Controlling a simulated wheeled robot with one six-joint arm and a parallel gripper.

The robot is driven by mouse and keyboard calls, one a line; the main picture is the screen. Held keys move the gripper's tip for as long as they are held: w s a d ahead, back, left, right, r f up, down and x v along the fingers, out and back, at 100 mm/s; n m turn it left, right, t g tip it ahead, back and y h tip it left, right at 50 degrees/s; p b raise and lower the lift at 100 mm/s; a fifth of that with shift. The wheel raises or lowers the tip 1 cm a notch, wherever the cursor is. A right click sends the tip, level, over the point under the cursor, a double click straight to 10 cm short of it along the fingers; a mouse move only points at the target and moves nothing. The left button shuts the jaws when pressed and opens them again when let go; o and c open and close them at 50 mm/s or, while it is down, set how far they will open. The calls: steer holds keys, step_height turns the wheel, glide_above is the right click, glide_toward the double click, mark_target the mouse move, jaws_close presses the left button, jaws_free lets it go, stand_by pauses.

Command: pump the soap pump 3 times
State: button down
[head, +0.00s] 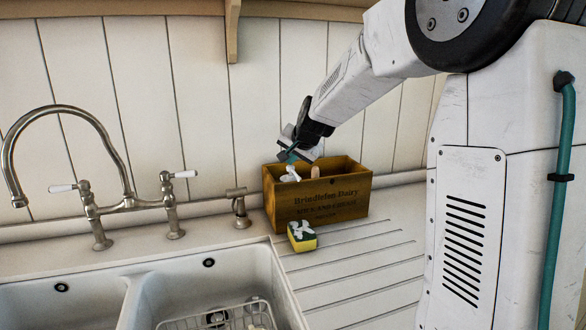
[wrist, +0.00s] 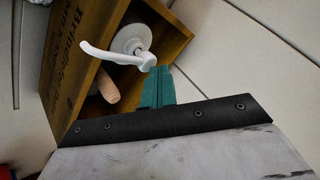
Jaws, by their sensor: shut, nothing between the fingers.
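A white soap pump (head: 290,174) stands in a wooden box on the counter. In the wrist view, the white pump (wrist: 131,42) shows its round collar and a curved spout pointing left; its lower body is hidden by the box. My gripper (head: 291,154) is just above the pump in the head view, with its teal fingers shut and empty. In the wrist view, the fingertips of my gripper (wrist: 158,86) are close beside the pump head. I cannot tell whether they touch it.
The wooden box (head: 320,205) also holds a wooden handle (head: 315,172). A metal dispenser (head: 239,209) and tap (head: 128,203) stand left, behind the white sink (head: 150,275).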

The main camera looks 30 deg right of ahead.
mark_target(292, 168)
steer(key=shift+r, duration=3.1)
stand_by(0.4)
